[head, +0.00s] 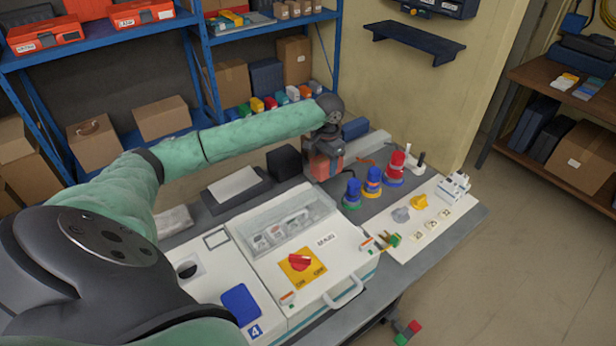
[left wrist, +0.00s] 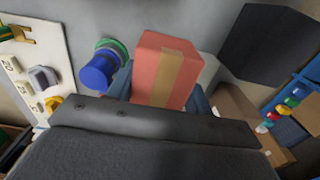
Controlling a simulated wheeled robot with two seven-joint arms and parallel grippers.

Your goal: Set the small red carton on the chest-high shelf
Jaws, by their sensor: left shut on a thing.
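The small red carton (head: 322,167) is at the back of the workbench, beneath my left gripper (head: 328,150). In the left wrist view the carton (left wrist: 160,72) is salmon red with a tan tape strip and sits between the gripper's two blue-grey fingers (left wrist: 162,95). The left gripper is shut on it. I cannot tell whether the carton's bottom touches the bench. A dark blue shelf (head: 415,42) is fixed to the yellow wall at the back right, and its top looks bare. My right gripper is not in view.
A black box (head: 284,163) stands just left of the carton. Blue, orange and red industrial plugs (head: 373,182) stand to its right. A white switch cabinet (head: 300,260) fills the bench front. Blue racks (head: 200,60) with cartons stand behind. A dark panel (head: 440,6) hangs above the wall shelf.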

